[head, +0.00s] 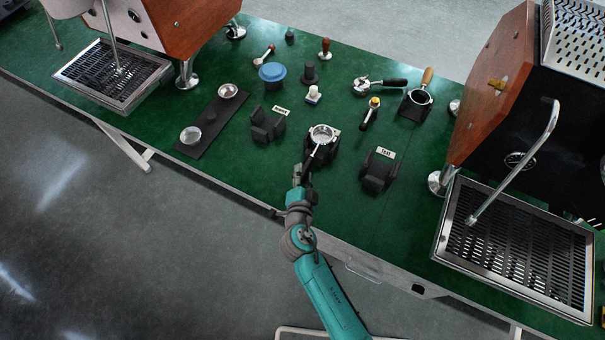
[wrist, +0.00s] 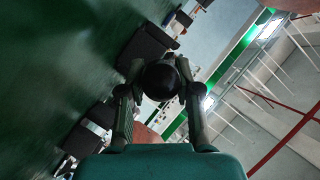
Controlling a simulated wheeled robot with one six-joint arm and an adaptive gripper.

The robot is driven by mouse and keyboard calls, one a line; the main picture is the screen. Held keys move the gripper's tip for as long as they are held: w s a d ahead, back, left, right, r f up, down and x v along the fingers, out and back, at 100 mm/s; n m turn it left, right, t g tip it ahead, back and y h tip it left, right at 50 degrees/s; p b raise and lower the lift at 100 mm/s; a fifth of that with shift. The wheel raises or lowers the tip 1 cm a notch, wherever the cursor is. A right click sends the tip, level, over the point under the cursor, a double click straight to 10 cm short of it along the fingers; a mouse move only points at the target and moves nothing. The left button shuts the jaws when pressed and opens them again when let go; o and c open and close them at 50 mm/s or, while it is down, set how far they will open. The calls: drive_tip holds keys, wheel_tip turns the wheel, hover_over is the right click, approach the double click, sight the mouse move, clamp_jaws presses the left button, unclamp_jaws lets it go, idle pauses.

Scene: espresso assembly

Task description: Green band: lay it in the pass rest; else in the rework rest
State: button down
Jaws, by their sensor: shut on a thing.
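A metal portafilter (head: 323,134) with a dark handle sits in or just over the black middle stand (head: 333,154); I cannot tell if it touches. My gripper (head: 304,172) is shut on its handle; in the wrist view the round dark handle end (wrist: 162,80) lies between the fingers. No coloured band can be made out on it. A black rest (head: 378,174) stands right of it, with a white label that seems to read PASS (head: 385,153). Another black rest (head: 266,126) stands to the left; its label (head: 280,110) is too small to read surely. Both rests look empty.
Behind stand a blue-lidded round container (head: 272,73), a yellow-topped tool (head: 371,110), a black-handled portafilter (head: 380,84) and a wooden-handled one (head: 424,88). A dark tray (head: 213,117) lies left. Espresso machines with drip trays (head: 515,245) flank the green table.

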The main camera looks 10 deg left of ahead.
drive_tip(key=shift+c, duration=2)
unclamp_jaws()
drive_tip(key=shift+f, duration=0.2)
drive_tip(key=shift+s+a+r, duration=0.1)
drive_tip(key=shift+s+a, duration=0.4)
drive_tip(key=shift+s, duration=0.9)
drive_tip(key=shift+s+a+f, duration=0.1)
drive_tip(key=shift+s+a, duration=0.45)
drive_tip(key=shift+s, duration=0.9)
drive_tip(key=shift+s+a+r, duration=0.1)
drive_tip(key=shift+s+a, duration=0.4)
drive_tip(key=shift+s, duration=0.9)
drive_tip(key=v, duration=0.7)
drive_tip(key=shift+s, duration=0.25)
